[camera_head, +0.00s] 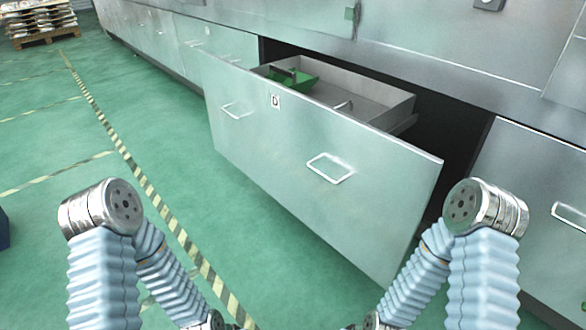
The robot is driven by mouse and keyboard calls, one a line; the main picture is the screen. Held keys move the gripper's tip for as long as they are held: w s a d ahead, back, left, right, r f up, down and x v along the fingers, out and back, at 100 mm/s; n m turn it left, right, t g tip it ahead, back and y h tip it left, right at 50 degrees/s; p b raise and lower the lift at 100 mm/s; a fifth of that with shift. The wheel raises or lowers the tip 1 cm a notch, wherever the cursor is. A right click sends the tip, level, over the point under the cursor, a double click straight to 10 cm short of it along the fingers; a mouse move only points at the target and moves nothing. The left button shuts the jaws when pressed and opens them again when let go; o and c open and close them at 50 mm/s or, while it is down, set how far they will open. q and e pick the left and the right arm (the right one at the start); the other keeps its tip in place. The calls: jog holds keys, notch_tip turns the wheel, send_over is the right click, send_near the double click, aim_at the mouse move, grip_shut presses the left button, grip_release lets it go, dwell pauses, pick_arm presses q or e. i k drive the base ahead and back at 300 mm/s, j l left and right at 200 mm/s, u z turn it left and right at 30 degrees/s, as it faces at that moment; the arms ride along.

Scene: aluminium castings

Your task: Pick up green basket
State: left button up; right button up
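A green basket (300,80) with a dark handle lies at the far left end inside an open drawer (408,108). The drawer's tall front panel hides the basket's lower part. Both of my arms reach down toward the bottom edge of the picture, one on each side, in front of the drawer. Their grippers are out of view, below the frame. Nothing of mine touches the basket or the drawer.
The drawer front, marked D, carries two metal handles (331,168) and juts out from a long metal cabinet (300,25). A closed drawer (545,190) is at right. Green floor (80,130) with striped tape is open at left. A loaded pallet (40,28) stands far left.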

aim_at(288, 79)
jog(key=z, duration=0.55)
jog(key=j+z, duration=0.3)
jog(key=z, duration=0.15)
jog(key=i+j+z, duration=0.1)
jog(key=j+z, duration=0.6)
jog(key=z, duration=0.15)
